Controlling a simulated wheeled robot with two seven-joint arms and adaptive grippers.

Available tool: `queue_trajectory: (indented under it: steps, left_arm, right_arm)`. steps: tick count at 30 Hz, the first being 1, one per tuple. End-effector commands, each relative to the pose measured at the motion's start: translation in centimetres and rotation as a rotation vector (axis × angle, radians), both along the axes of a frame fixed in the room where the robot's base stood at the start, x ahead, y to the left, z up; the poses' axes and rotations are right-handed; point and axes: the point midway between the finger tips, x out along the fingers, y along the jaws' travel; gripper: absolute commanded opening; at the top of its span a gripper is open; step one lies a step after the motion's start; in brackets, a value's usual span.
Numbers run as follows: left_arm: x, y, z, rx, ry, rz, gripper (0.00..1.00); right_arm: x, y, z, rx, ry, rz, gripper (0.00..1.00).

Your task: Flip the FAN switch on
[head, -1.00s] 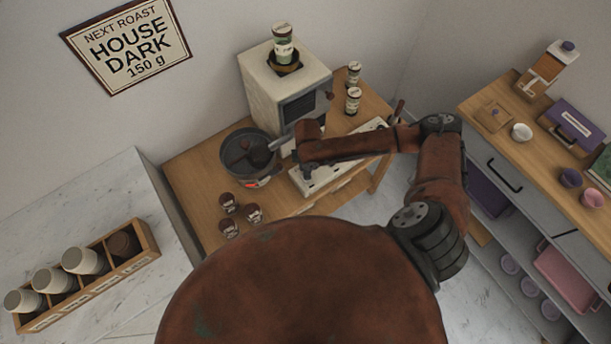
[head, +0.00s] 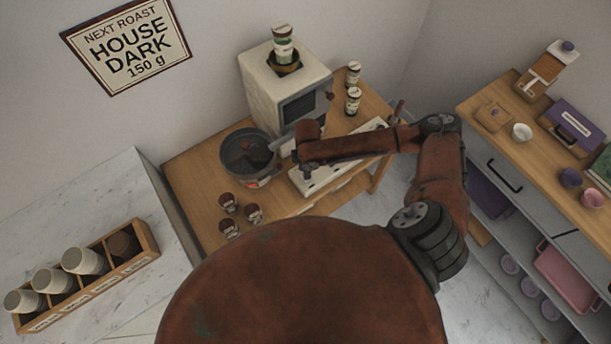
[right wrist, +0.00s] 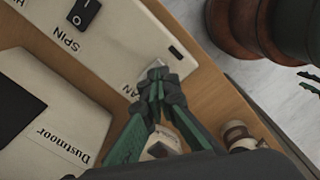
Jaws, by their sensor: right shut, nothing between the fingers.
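The pale switch panel (head: 345,165) lies on the wooden cart in front of the roaster. In the right wrist view the panel (right wrist: 115,40) shows a SPIN label beside a black rocker switch (right wrist: 85,12). Another label, of which only "AN" shows, lies by my fingertips. The switch belonging to that label is hidden behind the fingers, so its position cannot be told. My right gripper (right wrist: 157,76) is shut and empty, its tips at the panel; contact is unclear. In the head view the right gripper (head: 307,171) is over the panel's left part. My left gripper is not in view.
The roaster (head: 275,90) stands behind the panel, with a round dark pan (head: 232,158) to the left. Several small dark-lidded jars (head: 229,202) stand at the front left. Two cans (head: 352,100) stand right of the roaster. A small dark slot (right wrist: 176,52) marks the panel's edge.

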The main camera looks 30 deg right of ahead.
Motion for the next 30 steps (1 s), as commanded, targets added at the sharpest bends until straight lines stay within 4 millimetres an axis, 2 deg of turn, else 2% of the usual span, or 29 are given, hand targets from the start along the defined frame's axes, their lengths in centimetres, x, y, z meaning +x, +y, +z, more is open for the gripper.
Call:
queue_trajectory:
  steps: [30]
  left_arm:
    - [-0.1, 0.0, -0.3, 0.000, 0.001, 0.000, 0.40]
  right_arm:
    - [0.0, 0.0, -1.3, 0.000, 0.001, 0.000, 0.00]
